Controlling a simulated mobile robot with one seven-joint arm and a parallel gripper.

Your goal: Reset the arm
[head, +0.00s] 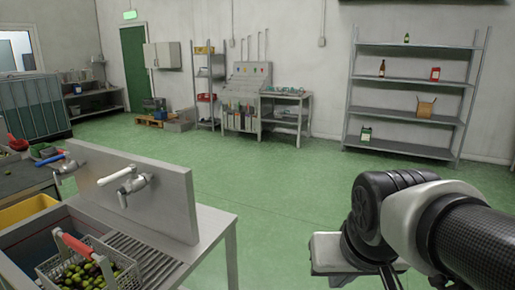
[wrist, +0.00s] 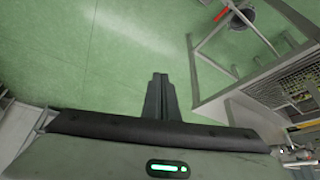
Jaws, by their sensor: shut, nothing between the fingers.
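My gripper (wrist: 158,80) shows in the wrist view with its two dark fingers together and nothing between them. It points at open green floor (wrist: 100,60). In the head view, my arm comes in from the lower right, bent at a dark joint. The gripper's fingers cannot be made out in the head view.
A steel sink bench (head: 190,225) with two taps stands at the lower left, holding a basket of olives (head: 85,278). A metal shelf rack (head: 415,85) stands against the back wall on the right. A filling station (head: 245,95) stands at the back centre. The green floor (head: 280,180) between is clear.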

